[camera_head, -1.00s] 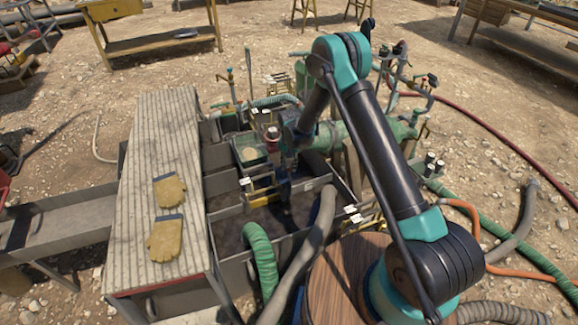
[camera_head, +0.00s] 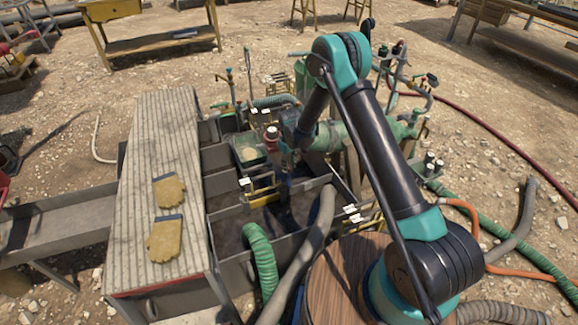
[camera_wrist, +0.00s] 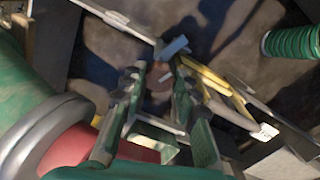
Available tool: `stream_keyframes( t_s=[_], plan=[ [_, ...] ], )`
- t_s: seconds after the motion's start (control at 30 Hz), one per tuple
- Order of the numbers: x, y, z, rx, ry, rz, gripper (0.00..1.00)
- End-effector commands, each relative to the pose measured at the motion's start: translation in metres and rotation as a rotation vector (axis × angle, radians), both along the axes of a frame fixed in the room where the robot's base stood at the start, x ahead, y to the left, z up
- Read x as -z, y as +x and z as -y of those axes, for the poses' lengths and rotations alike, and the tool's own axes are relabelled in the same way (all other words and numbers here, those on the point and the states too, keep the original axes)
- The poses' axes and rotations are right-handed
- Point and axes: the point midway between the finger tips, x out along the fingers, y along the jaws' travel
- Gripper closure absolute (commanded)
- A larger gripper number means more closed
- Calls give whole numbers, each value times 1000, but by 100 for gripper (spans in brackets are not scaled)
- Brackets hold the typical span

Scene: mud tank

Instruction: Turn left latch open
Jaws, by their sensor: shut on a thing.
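In the wrist view, my gripper (camera_wrist: 158,85) points down into the tank with its two green and dark fingers drawn in on a small thing. I take this to be the left latch, but its shape is mostly hidden by the fingers. A yellow frame (camera_wrist: 205,78) lies just right of the fingertips, with a small pale-blue block (camera_wrist: 174,48) ahead of them. In the head view, my gripper (camera_head: 284,188) is low among the tank's compartments. The yellow frame (camera_head: 261,198) with white tags is to its left. The latch cannot be made out there.
The mud tank (camera_head: 235,225) has dark compartment walls around my gripper. A green hose (camera_head: 260,255) and a thick grey hose (camera_head: 306,245) enter it in front. A green pipe (camera_wrist: 25,90) with a red part is close at left in the wrist view. Gloves (camera_head: 166,238) lie on the ribbed cover.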

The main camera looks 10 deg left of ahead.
Motion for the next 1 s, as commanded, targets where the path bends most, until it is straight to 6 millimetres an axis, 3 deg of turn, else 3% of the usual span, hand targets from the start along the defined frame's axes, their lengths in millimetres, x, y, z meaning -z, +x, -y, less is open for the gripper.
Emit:
stream_keyframes(
  t_s=[0.5,1.0],
  plan=[
    [0,1,0,-329,1,1,99],
    [0,1,0,-387,0,1,99]
  ],
)
